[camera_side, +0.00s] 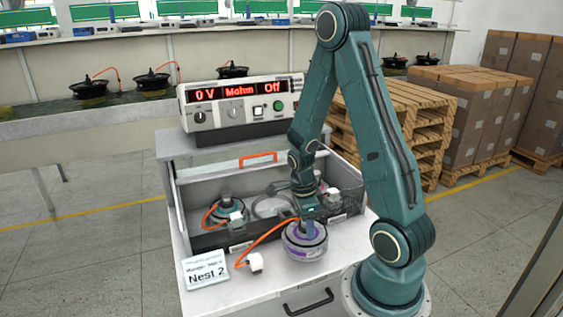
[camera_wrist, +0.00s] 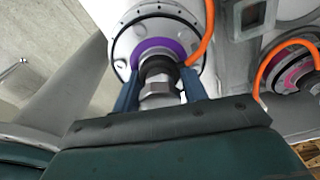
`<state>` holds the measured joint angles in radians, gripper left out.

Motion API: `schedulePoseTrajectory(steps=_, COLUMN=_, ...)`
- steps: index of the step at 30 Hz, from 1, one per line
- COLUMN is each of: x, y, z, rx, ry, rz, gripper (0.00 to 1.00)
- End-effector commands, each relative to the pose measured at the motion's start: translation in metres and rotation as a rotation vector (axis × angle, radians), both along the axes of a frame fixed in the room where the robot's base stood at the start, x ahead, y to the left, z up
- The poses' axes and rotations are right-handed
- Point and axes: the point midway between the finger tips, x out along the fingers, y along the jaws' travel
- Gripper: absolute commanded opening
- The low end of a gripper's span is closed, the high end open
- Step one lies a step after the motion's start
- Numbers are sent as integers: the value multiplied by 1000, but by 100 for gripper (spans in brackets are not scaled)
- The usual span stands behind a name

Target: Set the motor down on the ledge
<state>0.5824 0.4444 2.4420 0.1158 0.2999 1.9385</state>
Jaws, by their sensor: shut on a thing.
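The motor (camera_side: 305,245) is a silver disc with a purple ring, and its orange cable runs left to a white plug (camera_side: 254,263). It is over the white ledge (camera_side: 275,282) in front of the bin; I cannot tell whether its underside touches the ledge. My gripper (camera_side: 307,224) is above it, pointing down. In the wrist view the motor (camera_wrist: 158,28) lies beyond the two blue fingers (camera_wrist: 160,88), which are shut on its shaft. The motor looks about level.
The grey bin (camera_side: 215,242) behind holds a motor (camera_side: 228,213) on the left, an empty round nest (camera_side: 272,207), and a pink-ringed motor on the right, clearer in the wrist view (camera_wrist: 293,75). A "Nest 2" card (camera_side: 206,270) stands at left. The tester (camera_side: 240,107) reads 0 V, Off.

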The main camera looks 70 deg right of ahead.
Motion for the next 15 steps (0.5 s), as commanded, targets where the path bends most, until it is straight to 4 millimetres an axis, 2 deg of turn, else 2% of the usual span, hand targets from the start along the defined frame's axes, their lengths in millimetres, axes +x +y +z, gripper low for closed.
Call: schedulePoseTrajectory(steps=15, x=0, y=0, z=-31, rx=-1, ry=1, rz=-1, gripper=6)
